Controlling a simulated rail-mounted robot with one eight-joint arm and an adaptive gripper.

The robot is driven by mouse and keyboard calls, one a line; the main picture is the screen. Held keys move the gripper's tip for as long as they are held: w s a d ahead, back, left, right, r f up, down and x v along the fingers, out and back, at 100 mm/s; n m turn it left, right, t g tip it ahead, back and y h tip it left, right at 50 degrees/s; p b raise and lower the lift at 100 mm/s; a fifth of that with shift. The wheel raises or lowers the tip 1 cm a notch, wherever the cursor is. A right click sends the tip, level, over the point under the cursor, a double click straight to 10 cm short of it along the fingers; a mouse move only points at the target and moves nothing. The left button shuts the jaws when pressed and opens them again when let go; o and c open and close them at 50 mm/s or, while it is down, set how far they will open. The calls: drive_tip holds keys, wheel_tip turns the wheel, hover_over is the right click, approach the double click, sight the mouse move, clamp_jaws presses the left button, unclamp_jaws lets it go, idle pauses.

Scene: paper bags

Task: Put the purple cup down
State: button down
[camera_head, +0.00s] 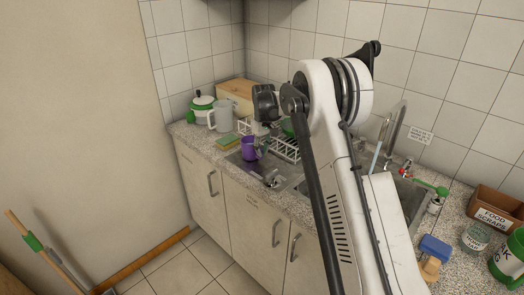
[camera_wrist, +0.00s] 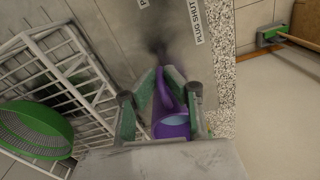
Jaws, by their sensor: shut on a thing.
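The purple cup (camera_head: 248,148) is at the left sink basin, in front of the dish rack. In the wrist view the purple cup (camera_wrist: 173,128) shows its round opening with a pale blue inside. My gripper (camera_wrist: 166,78) is shut on the cup, its fingers on either side of a narrow purple part that looks like the handle. In the head view my gripper (camera_head: 262,144) is just right of the cup and partly hidden by my arm. Whether the cup's base touches anything below is hidden.
A white wire rack (camera_wrist: 75,85) with a green bowl (camera_wrist: 35,128) stands close by; the rack (camera_head: 284,148) is behind the cup in the head view. A sponge (camera_head: 227,142), a grey jug (camera_head: 222,114) and a green-white pot (camera_head: 201,108) are on the counter (camera_head: 192,134) to the left.

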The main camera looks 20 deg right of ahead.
drive_tip(key=shift+f, duration=0.15)
drive_tip(key=c, duration=1.8)
unclamp_jaws()
